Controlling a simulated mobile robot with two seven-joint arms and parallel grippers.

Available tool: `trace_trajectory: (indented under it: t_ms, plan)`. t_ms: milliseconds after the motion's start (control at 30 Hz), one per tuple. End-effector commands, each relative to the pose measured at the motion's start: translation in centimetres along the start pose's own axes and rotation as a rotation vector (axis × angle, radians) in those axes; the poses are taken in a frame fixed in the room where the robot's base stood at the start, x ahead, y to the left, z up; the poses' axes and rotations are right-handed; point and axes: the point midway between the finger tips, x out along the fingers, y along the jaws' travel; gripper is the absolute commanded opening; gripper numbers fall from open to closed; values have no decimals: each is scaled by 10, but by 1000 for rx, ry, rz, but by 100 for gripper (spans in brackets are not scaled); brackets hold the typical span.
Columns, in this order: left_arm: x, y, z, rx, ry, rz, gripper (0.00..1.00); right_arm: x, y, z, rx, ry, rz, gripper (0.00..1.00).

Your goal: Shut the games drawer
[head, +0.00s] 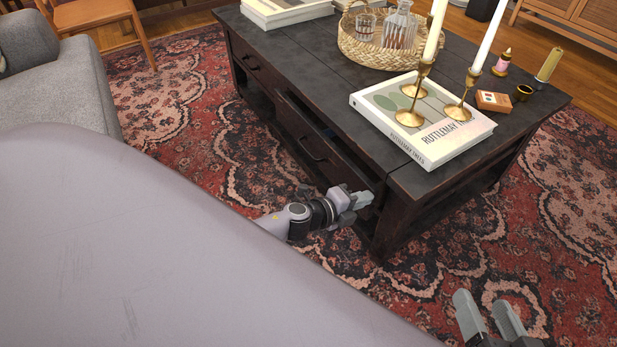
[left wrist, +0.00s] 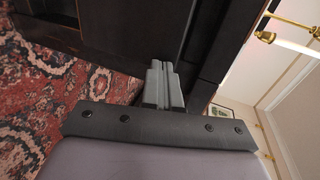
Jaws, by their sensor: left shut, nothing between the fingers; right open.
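The games drawer (head: 322,157) is in the long side of the dark wooden coffee table (head: 310,60). It stands partly out, with a narrow dark gap behind its front and a bit of blue inside. Its dark handle (head: 302,150) is on the front. My left gripper (head: 362,198) is shut and empty at the drawer front's near right end. In the left wrist view its closed fingers (left wrist: 163,85) are up against or very close to dark wood; I cannot tell if they touch. My right gripper (head: 488,303) is open and empty above the rug, apart from the table.
On the tabletop are a large book (head: 425,115) carrying brass candlesticks, a woven tray (head: 385,50) with glassware, and more books (head: 285,10). A grey sofa (head: 50,75) and a wooden chair (head: 95,15) stand at left. Patterned rug (head: 190,120) lies clear before the drawer.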

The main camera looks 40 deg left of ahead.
Motion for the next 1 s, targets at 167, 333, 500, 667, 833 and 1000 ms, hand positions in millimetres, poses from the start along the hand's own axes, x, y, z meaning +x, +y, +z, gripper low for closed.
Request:
trace_trajectory:
  t_ms: [167, 333, 500, 667, 833, 1000]
  plan:
    - [7, -2, 0, 1, 0, 0, 0, 0, 0, 0, -3, 1, 1, 64]
    - [8, -3, 0, 1, 0, 0, 0, 0, 0, 0, -3, 1, 1, 64]
    - [8, -2, 0, 1, 0, 0, 0, -1, 0, 2, -3, -4, 2, 64]
    - [8, -2, 0, 1, 0, 0, 0, -2, 1, 6, -5, -12, 2, 64]
    - [7, -2, 2, 0, 0, 1, 0, -3, 1, 6, -7, -13, 2, 64]
    - [5, -1, 7, 1, 1, 1, 0, -3, 1, 5, -7, -11, 2, 64]
